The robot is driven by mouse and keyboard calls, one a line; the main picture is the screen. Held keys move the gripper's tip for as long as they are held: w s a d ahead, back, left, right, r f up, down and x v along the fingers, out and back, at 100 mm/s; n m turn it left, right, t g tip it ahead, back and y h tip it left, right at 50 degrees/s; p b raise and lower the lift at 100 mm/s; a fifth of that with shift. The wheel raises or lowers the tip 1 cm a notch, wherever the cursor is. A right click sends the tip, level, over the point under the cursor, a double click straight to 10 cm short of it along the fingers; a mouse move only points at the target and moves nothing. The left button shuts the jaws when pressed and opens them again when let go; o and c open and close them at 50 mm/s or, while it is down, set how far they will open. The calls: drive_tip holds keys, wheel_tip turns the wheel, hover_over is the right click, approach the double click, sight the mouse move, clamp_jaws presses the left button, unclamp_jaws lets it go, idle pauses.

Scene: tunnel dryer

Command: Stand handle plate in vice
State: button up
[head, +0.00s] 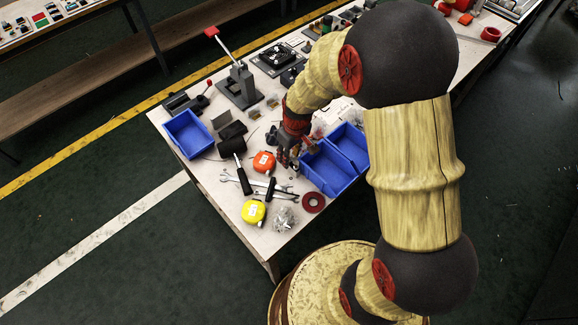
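My gripper (288,157) is at the end of my arm, pointing down over the bench beside the left edge of the blue double bin. It is small and dark here, and I cannot tell whether its fingers are open or shut. A small brownish piece (310,146) shows next to it, over the bin; I cannot tell whether it is held. A dark, low, vice-like block (183,104) sits at the bench's left edge. Small grey and black blocks (227,120) lie between it and the gripper. I cannot make out the handle plate for certain.
A blue bin (188,134) stands at the left edge, and a blue double bin (326,170) by my gripper. A grey lever press (239,88) with a red handle rises behind. A hammer (240,172), wrenches, orange (264,162) and yellow (254,212) tape measures crowd the front.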

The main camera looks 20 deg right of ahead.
wheel_tip(320, 180, down, 3)
drive_tip(key=shift+w+r+b, duration=0.1)
drive_tip(key=shift+w+b, duration=0.05)
drive_tip(key=shift+b, duration=0.15)
drive_tip(key=c, duration=0.7)
clamp_jaws()
